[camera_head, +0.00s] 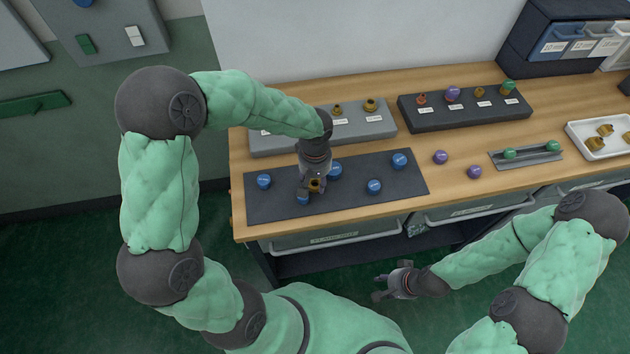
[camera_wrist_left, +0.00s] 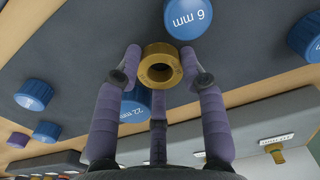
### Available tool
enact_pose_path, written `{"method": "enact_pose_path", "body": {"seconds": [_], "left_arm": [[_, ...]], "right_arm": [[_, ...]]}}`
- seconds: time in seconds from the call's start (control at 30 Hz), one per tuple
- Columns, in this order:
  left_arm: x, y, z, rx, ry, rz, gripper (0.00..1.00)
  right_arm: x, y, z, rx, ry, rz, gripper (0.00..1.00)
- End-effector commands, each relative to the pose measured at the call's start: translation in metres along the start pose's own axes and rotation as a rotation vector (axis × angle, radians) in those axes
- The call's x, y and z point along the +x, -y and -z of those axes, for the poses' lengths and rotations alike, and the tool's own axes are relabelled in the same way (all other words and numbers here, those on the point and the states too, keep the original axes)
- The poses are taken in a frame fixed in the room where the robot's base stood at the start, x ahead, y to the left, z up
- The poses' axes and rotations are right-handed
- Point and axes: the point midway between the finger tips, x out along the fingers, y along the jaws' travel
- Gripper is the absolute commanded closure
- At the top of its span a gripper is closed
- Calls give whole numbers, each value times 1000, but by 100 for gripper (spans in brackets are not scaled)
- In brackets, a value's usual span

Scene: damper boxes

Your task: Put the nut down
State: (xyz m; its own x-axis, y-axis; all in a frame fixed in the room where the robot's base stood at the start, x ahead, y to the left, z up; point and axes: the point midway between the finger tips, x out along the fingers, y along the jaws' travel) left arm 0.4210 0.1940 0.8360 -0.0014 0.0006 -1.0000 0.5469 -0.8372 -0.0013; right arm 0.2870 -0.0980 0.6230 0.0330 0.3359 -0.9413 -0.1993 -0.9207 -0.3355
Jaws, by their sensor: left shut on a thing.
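My left gripper (camera_head: 314,189) is shut on a brass nut (camera_head: 315,185), above the dark mat (camera_head: 345,203) on the workbench. In the left wrist view the nut (camera_wrist_left: 175,61) is a gold ring with a dark hole, held between the purple fingers (camera_wrist_left: 160,80). A blue cap marked with a 6 or 9 mm label (camera_wrist_left: 190,18) lies just beyond the nut. Another blue cap marked 22 mm (camera_wrist_left: 135,110) is partly hidden behind the fingers. My right gripper (camera_head: 393,283) is empty, in front of the bench, its fingers apart.
Several blue caps lie on the mat, including one at its left (camera_head: 264,181) and one at its right (camera_head: 400,160). A grey labelled rack (camera_head: 365,130) and a dark rack (camera_head: 465,116) stand behind. Purple parts (camera_head: 440,157) and a white tray (camera_head: 600,152) are further right.

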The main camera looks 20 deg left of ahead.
Motion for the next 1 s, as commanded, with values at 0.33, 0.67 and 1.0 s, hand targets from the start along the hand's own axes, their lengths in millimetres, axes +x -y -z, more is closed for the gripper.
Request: {"method": "enact_pose_path", "body": {"seconds": [0.33, 0.67, 1.0], "left_arm": [[2, 0, 0, 0, 0, 0, 36], [2, 0, 0, 0, 0, 0, 35], [-41, 0, 0, 0, -3, -2, 35]], "right_arm": [[2, -1, 0, 0, -1, 0, 60], [1, 0, 0, 0, -1, 0, 60], [-17, 6, 0, 0, -1, 0, 60]]}}
